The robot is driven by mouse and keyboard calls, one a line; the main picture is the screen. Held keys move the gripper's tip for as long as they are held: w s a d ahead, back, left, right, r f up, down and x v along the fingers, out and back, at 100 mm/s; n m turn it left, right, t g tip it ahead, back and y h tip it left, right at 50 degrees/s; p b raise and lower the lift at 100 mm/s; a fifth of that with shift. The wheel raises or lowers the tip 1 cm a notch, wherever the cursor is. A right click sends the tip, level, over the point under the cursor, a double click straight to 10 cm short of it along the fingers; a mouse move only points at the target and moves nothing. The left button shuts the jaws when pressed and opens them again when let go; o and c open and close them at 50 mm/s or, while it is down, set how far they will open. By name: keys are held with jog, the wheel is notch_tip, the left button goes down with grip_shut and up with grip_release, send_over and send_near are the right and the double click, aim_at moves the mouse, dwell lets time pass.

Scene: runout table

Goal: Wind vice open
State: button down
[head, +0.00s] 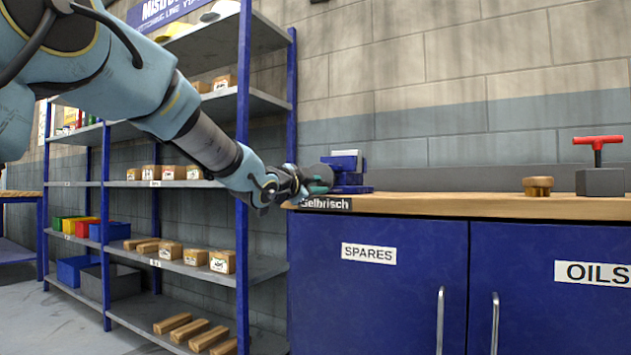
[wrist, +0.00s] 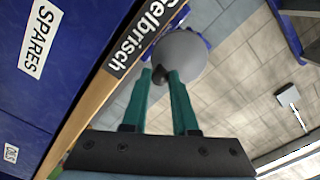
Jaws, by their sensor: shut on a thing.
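The blue vice (head: 349,170) stands at the left end of the wooden bench top in the head view. A grey round part (wrist: 181,54) at its near end faces the wrist camera, with a small dark knob (wrist: 160,76) in front of it. Blue edges of the vice show behind the round part. My gripper (head: 318,187) reaches in from the left at the bench's end. Its green fingers (wrist: 160,82) are shut on the dark knob. The grey part and wrist hide some of the vice. I cannot tell how far apart its jaws stand.
The bench top (head: 440,204) sits on blue cabinets (head: 377,300), close beside my gripper. A blue-framed shelf rack (head: 243,130) with boxes stands left, behind my arm.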

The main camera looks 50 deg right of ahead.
jog(key=shift+s+r+n, duration=0.1)
jog(key=shift+r+n, duration=0.05)
jog(key=shift+n, duration=0.25)
jog(key=n+p, duration=0.1)
jog(key=r+n+p, duration=0.1)
jog(key=p, duration=0.1)
jog(key=shift+s+n, duration=0.1)
jog(key=shift+n, duration=0.3)
jog(key=shift+f+n, duration=0.1)
jog(key=shift+n, duration=0.2)
jog(key=shift+r+n+p, duration=0.2)
jog(key=shift+n+p, duration=0.35)
jog(key=shift+n, duration=0.05)
jog(key=c, duration=0.8)
grip_release()
jog(key=shift+f, duration=0.1)
